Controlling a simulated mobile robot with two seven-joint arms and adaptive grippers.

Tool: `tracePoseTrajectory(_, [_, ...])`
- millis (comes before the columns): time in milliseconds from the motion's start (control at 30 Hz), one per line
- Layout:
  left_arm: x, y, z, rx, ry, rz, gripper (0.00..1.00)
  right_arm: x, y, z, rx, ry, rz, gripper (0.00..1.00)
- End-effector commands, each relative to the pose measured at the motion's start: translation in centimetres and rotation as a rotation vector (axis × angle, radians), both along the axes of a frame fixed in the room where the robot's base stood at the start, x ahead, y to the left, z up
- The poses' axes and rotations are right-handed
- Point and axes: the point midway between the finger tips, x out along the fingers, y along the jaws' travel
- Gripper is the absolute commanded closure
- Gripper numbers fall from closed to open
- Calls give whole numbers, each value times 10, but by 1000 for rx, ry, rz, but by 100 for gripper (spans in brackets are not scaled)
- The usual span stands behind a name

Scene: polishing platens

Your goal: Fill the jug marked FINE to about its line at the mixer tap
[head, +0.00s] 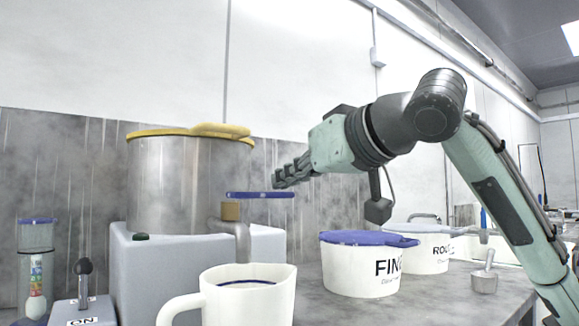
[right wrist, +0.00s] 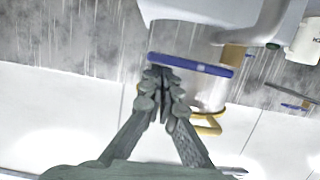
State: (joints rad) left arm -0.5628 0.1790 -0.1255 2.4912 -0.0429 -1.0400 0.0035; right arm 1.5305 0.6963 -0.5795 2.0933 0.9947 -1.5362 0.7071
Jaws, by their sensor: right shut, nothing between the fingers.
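The mixer is a steel drum (head: 165,185) with a yellow rim, on a grey base. Its tap has a blue lever (head: 262,195) pointing right above a grey spout (head: 238,238). A white jug (head: 250,305) with a blue line inside stands at the spout; any mark on it is hidden, and I cannot tell its level or see a stream. My right gripper (head: 278,182) is shut and empty, just above the lever's right end. In the right wrist view its fingertips (right wrist: 161,80) are at the blue lever (right wrist: 200,66), touching or nearly so. My left gripper is out of view.
A white FINE tub (head: 345,270) with a blue lid stands right of the jug, a second tub (head: 425,255) behind it. A small metal cup (head: 484,282) is further right. An ON switch box (head: 83,308) and a clear tube (head: 37,262) stand left.

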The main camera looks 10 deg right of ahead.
Motion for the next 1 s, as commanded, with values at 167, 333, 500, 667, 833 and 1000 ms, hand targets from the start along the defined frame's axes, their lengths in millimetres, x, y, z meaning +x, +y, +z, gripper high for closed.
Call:
tracePoseTrajectory(167, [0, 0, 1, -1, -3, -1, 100, 0, 0, 0, 0, 0, 0, 100])
tracePoseTrajectory(333, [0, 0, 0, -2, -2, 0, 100, 0, 0, -2, 11, 5, 0, 100])
tracePoseTrajectory(500, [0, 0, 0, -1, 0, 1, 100, 2, -4, -16, 152, 68, -1, 100])
tracePoseTrajectory(667, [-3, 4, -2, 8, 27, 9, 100, 3, -5, -31, 319, 138, 0, 100])
tracePoseTrajectory(833, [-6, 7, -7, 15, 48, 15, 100, 2, -5, -30, 331, 138, 0, 100])
tracePoseTrajectory(1000, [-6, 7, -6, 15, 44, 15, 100, 2, -5, -31, 329, 138, -1, 100])
